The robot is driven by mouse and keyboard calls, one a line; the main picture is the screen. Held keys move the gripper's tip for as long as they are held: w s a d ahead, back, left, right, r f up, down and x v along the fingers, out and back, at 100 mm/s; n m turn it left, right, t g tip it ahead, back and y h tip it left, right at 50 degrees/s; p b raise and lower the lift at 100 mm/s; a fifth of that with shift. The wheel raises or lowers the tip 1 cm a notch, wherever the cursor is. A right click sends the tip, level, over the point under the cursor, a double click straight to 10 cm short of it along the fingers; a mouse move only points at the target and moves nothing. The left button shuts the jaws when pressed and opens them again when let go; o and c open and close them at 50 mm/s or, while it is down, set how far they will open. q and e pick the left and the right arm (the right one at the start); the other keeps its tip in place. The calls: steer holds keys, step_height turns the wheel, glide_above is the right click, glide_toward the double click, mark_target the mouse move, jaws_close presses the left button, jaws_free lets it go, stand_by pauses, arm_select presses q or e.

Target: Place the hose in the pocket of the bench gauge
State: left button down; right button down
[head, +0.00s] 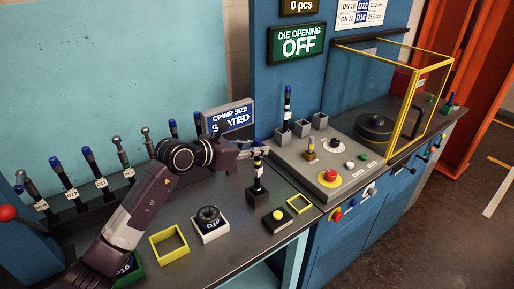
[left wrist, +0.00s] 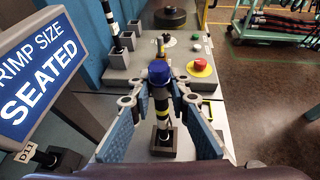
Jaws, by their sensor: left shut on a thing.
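The hose (head: 257,168) is a short black piece with yellow and white bands and a blue cap. It stands upright with its lower end in the pocket of the dark square bench gauge (head: 258,198). My left gripper (head: 262,148) is shut on the upper part of the hose. In the left wrist view my left gripper (left wrist: 160,92) has a finger on each side of the hose (left wrist: 158,73), just below its blue cap, with the gauge (left wrist: 163,142) under it. The sign (head: 231,118) behind reads "CRIMP SIZE SEATED", partly hidden by my arm. My right gripper is not in view.
Several hoses stand in a rack (head: 84,218) along the wall. A yellow frame (head: 169,244), a block with a black ring (head: 209,224) and a yellow button box (head: 278,218) lie in front. The control panel (head: 350,160) and glass guard (head: 405,110) are right.

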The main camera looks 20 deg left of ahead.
arm_select(q)
steer(key=c, duration=1.8)
jaws_free()
steer(key=shift+f, duration=0.1)
steer(key=shift+a+r, duration=0.1)
steer(key=shift+r, duration=0.1)
steer(key=b+v, duration=0.3)
steer(key=v, duration=0.9)
